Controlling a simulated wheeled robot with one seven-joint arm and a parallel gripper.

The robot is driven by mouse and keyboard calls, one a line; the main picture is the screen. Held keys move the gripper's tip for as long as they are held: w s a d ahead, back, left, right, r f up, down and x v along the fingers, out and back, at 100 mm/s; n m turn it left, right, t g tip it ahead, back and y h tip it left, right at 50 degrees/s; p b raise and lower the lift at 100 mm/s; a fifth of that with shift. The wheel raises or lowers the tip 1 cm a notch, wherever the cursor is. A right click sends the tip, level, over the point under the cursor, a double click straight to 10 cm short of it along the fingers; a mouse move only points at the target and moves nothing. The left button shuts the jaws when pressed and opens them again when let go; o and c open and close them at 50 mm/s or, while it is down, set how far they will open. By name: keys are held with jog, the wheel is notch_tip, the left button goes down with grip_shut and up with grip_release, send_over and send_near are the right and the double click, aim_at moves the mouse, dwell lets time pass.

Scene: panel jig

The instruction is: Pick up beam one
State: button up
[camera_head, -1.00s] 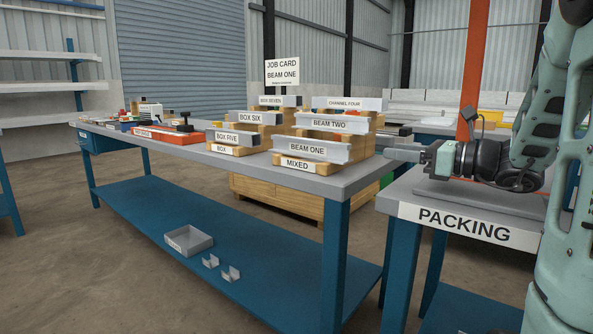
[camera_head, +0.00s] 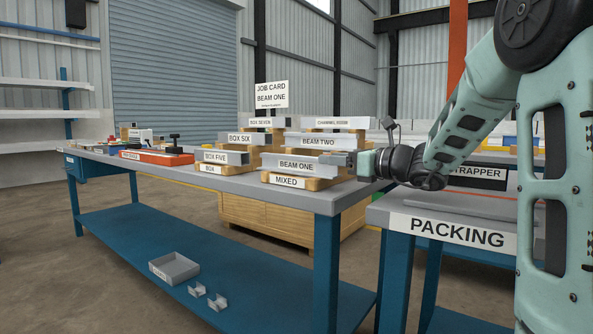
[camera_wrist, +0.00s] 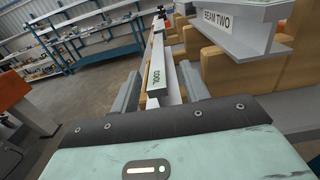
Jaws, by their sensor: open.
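Beam one (camera_head: 297,165) is a pale grey beam labelled BEAM ONE. It lies on the lowest step of a wooden rack (camera_head: 316,185) marked MIXED, below beam two (camera_head: 318,142). In the head view my gripper (camera_head: 353,161) is at beam one's right end, pointing left along it. In the wrist view my gripper (camera_wrist: 160,87) has its fingers apart. A long pale strip with the word COOL shows between them; I cannot tell if it is beam one. Beam two (camera_wrist: 245,28) is to the upper right there. No grip on beam one is visible.
A second wooden rack holds box five (camera_head: 222,158) and box six (camera_head: 240,138). Channel four (camera_head: 327,122) is above beam two. The packing table (camera_head: 445,230) stands at the right, across a narrow gap. A grey tray (camera_head: 175,268) lies on the lower shelf.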

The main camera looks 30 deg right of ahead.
jog(key=b+x, duration=0.1)
jog(key=x, duration=0.3)
jog(key=shift+a+f, duration=0.15)
jog(key=shift+a, duration=0.05)
grip_shut()
notch_tip(320, 180, up, 28)
jog(key=p, duration=1.2)
